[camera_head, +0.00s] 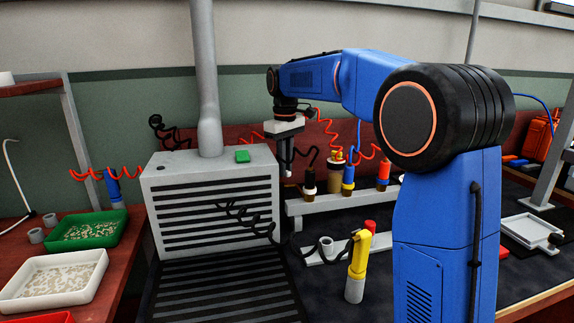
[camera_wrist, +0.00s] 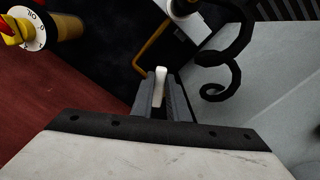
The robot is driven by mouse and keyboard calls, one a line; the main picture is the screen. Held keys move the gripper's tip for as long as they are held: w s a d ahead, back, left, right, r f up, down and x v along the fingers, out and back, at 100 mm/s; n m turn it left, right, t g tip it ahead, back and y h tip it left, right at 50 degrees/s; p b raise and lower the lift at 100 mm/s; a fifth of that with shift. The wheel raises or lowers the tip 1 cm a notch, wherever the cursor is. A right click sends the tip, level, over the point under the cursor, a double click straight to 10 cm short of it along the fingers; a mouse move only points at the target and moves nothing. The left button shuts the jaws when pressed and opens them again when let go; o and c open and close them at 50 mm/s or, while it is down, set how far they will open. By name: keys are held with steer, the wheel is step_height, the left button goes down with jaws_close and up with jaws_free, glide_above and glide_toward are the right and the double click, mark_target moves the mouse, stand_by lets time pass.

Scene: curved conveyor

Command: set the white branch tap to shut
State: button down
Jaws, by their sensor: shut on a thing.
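My gripper (camera_head: 286,168) points down beside the right end of the grey slatted box in the head view. In the wrist view my gripper (camera_wrist: 161,100) has its two grey fingers closed on a small white lever (camera_wrist: 160,78), which looks like the handle of the white branch tap. The lever stands between the fingertips. The tap's body and the pipe under it are mostly hidden by the fingers, so I cannot tell its setting. The head view does not show the tap clearly.
Several coiled-cord tools, including a blue one (camera_head: 348,178), stand in a rack. In the wrist view are a marked dial (camera_wrist: 30,32) and a black coiled cord (camera_wrist: 236,60).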

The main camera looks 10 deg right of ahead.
steer(key=shift+s+a+m, duration=0.1)
steer(key=shift+a+m, duration=0.25)
steer(key=shift+m, duration=0.75)
steer(key=shift+s+a+m, duration=0.1)
steer(key=shift+a+m, duration=0.3)
steer(key=shift+m, duration=0.7)
steer(key=shift+s+a+m, duration=0.1)
steer(key=shift+a+m, duration=0.25)
steer(key=shift+m, duration=0.75)
steer(key=c, duration=1.7)
jaws_free()
